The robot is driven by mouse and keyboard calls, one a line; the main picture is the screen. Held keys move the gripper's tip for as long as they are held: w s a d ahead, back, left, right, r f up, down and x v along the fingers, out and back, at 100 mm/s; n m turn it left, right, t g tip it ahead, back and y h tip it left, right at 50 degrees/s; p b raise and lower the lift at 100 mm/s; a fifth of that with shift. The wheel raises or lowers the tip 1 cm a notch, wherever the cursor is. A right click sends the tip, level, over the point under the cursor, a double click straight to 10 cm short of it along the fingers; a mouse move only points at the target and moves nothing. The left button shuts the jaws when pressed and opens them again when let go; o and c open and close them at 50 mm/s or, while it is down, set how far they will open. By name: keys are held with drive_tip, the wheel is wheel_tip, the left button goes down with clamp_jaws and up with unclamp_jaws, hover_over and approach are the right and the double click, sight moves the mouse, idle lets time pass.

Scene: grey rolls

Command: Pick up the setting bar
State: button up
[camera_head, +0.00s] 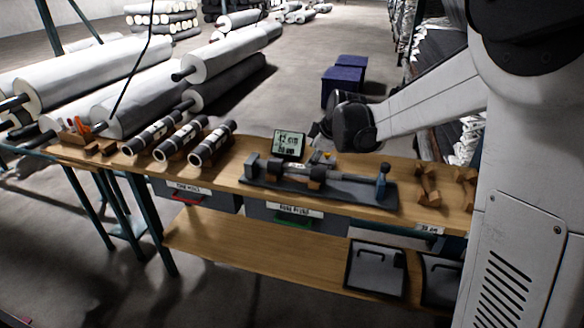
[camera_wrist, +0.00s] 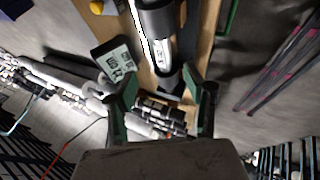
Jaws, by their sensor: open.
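A dark cylindrical bar (camera_head: 295,172) with a pale labelled middle lies on a fixture on the black mat (camera_head: 345,200) on the bench. I cannot tell for sure that it is the setting bar. In the wrist view a dark bar with a white labelled band (camera_wrist: 162,50) runs up from between my fingers. My gripper (camera_wrist: 160,85) is open there, with one finger either side of the bar's near end. I cannot tell whether they touch it. In the head view my gripper (camera_head: 320,131) is small and partly hidden, just behind the bench fixture.
A small display (camera_head: 289,144) stands behind the fixture; it also shows in the wrist view (camera_wrist: 116,62), close to the left finger. Three dark rollers (camera_head: 212,143) lie at the left. Wooden cradles (camera_head: 428,187) stand at the right. A blue post (camera_head: 381,182) rises at the mat's right end.

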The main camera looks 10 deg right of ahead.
sight(299, 168)
drive_tip(key=b+x, duration=0.1)
drive_tip(key=x, duration=0.7)
drive_tip(key=shift+a+f, duration=0.1)
drive_tip(key=x, duration=0.2)
drive_tip(key=a+x, duration=0.1)
drive_tip(key=x, duration=0.1)
drive_tip(key=shift+w+f+b, duration=0.1)
drive_tip(key=shift+b, duration=0.3)
drive_tip(key=shift+w+f, duration=0.25)
drive_tip(key=shift+f, duration=0.1)
clamp_jaws()
